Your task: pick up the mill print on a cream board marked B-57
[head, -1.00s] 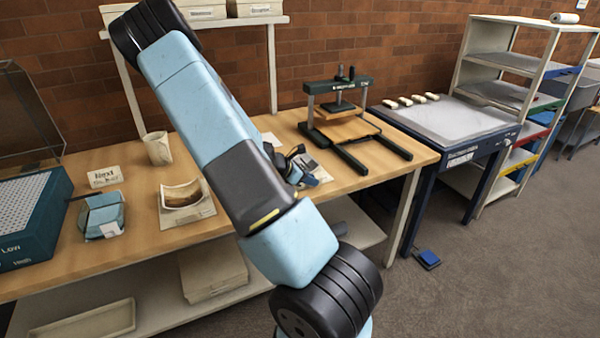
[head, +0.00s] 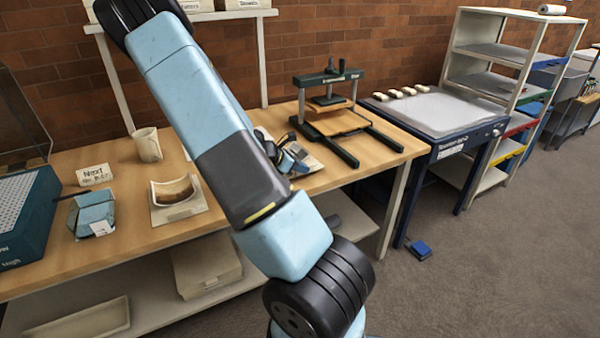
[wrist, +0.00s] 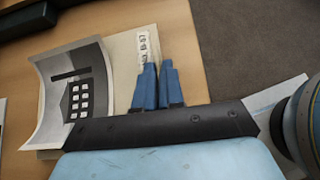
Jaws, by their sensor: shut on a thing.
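The mill print (wrist: 85,88), a curled grey sheet with a dark building and pale windows, lies on a cream board (wrist: 121,60) in the wrist view. A white label (wrist: 148,46) on the board reads B-57. My gripper (wrist: 158,70) has its blue fingers close together at the board beside the label, shut on the board. In the head view, my gripper (head: 292,158) is partly behind my arm, over the bench, and the print is mostly hidden there. I cannot tell whether the board is clear of the bench.
Another curled brown print (head: 174,188) on a board sits left on the bench, near a wrapped blue block (head: 90,212), a "Next" sign (head: 95,174) and a cup (head: 147,145). A press (head: 335,108) stands just behind my gripper. Open floor (head: 480,270) lies right.

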